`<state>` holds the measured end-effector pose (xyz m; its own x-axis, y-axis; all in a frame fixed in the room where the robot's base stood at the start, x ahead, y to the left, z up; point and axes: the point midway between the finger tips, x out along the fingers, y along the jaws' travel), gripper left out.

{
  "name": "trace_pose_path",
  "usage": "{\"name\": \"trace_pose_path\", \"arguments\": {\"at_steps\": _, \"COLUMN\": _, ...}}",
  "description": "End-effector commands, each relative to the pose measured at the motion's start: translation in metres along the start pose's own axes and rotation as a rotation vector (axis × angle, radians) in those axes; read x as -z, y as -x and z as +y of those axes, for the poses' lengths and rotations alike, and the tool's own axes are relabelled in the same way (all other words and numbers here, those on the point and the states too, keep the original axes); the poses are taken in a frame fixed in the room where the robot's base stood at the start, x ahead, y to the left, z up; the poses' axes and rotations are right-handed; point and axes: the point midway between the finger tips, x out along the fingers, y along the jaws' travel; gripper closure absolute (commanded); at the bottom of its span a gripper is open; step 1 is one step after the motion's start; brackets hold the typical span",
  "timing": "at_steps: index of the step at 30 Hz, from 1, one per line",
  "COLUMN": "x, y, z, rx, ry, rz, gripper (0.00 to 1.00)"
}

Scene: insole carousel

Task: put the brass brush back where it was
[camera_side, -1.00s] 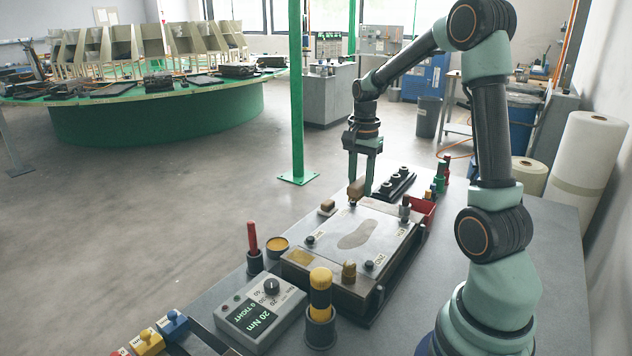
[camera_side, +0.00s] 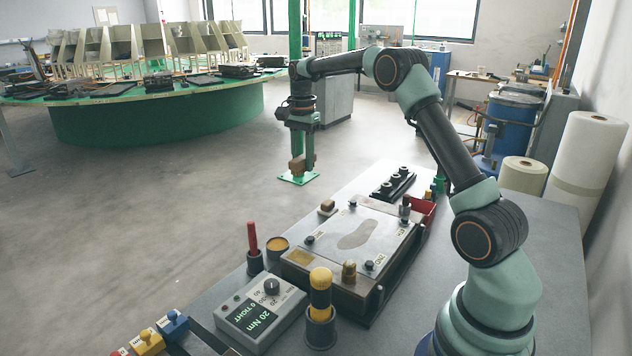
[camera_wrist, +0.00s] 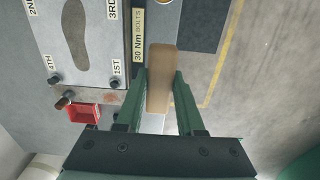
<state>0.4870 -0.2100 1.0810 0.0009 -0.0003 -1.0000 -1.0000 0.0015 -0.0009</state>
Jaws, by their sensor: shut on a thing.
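My gripper (camera_side: 302,168) is shut on a brown wooden block, which I take to be the brass brush (camera_side: 297,167). In the side view it hangs left of the mould plate, in front of the floor as seen from there. In the wrist view the brush (camera_wrist: 160,75) lies lengthwise between the green fingers (camera_wrist: 160,95). Its bristles are not visible there. The mould plate (camera_side: 340,218) carries a foot-shaped insole mark (camera_side: 360,235). A smaller brown block on a pale base (camera_side: 327,206) stands beside the plate's left edge.
The bench (camera_side: 480,260) holds a black rack of posts (camera_side: 393,183), a red bin (camera_side: 422,210), a torque box (camera_side: 262,312), a yellow-topped tool in a cup (camera_side: 320,290), a red-handled tool (camera_side: 252,240) and an open tin (camera_side: 278,246). A green carousel (camera_side: 160,115) stands behind.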

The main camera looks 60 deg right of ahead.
Motion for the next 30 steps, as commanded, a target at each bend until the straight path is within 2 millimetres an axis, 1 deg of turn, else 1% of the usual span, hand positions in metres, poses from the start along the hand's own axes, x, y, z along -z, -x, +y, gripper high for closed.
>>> {"name": "trace_pose_path", "arguments": {"at_steps": 1, "x": -0.001, "y": -0.011, "z": 0.001, "rx": -0.006, "ry": 0.000, "rz": -0.002, "gripper": 1.00}}
{"name": "trace_pose_path", "arguments": {"at_steps": 9, "x": -0.001, "y": -0.078, "z": 0.002, "rx": -0.006, "ry": 0.000, "rz": -0.002, "gripper": 1.00}}
{"name": "trace_pose_path", "arguments": {"at_steps": 15, "x": 0.000, "y": -0.122, "z": 0.002, "rx": -0.004, "ry": 0.001, "rz": -0.002, "gripper": 1.00}}
{"name": "trace_pose_path", "arguments": {"at_steps": 19, "x": 0.000, "y": -0.138, "z": 0.001, "rx": -0.002, "ry": 0.001, "rz": -0.001, "gripper": 1.00}}
{"name": "trace_pose_path", "arguments": {"at_steps": 23, "x": 0.000, "y": -0.144, "z": 0.001, "rx": -0.001, "ry": 0.001, "rz": 0.000, "gripper": 1.00}}
{"name": "trace_pose_path", "arguments": {"at_steps": 26, "x": 0.000, "y": -0.152, "z": 0.001, "rx": -0.001, "ry": 0.001, "rz": -0.001, "gripper": 1.00}}
{"name": "trace_pose_path", "arguments": {"at_steps": 30, "x": 0.000, "y": -0.173, "z": 0.001, "rx": -0.003, "ry": 0.001, "rz": -0.001, "gripper": 1.00}}
